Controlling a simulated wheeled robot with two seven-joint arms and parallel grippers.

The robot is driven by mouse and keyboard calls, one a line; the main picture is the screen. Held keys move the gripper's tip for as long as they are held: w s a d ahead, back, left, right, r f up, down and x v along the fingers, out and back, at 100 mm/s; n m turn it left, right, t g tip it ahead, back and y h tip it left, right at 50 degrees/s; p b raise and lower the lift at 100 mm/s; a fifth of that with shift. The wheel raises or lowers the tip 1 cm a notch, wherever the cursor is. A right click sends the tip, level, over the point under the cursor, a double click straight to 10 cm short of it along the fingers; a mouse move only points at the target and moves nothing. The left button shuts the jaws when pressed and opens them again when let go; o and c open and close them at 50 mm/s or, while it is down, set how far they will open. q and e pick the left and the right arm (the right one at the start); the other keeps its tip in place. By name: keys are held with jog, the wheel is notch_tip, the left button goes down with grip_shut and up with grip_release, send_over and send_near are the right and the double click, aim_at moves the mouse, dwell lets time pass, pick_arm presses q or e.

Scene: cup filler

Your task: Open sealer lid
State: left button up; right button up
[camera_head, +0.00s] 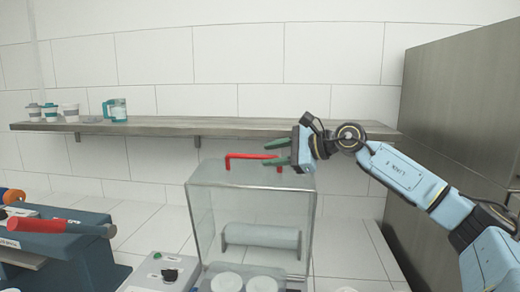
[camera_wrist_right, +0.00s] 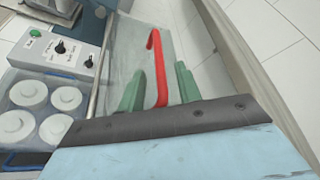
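The clear box-shaped lid (camera_head: 205,215) stands over the sealer in the middle of the head view, with a red bar handle (camera_head: 250,156) on its top. The lid looks shut. In the wrist view the red handle (camera_wrist_right: 159,62) runs between the two green fingers of my right gripper (camera_wrist_right: 159,88). My right gripper (camera_head: 277,151) is open at the handle's right end, with a finger on either side. I see a gap beside each finger; firm contact does not show. My left gripper is not in view.
A blue machine (camera_head: 75,250) with a red lever (camera_head: 50,226) stands at left. A control box (camera_head: 160,272) with knobs and several round white lids (camera_wrist_right: 28,92) are near the clear lid. A shelf (camera_head: 240,126) with cups runs behind. A metal cabinet (camera_head: 460,95) stands right.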

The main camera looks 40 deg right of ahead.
aim_at(261, 156)
jog(key=shift+w+a+p, duration=0.35)
jog(key=shift+w+p, duration=0.25)
jog(key=shift+w, duration=0.05)
jog(key=shift+p+x, duration=0.6)
jog(key=shift+x, duration=0.7)
jog(key=shift+f, duration=0.15)
grip_shut()
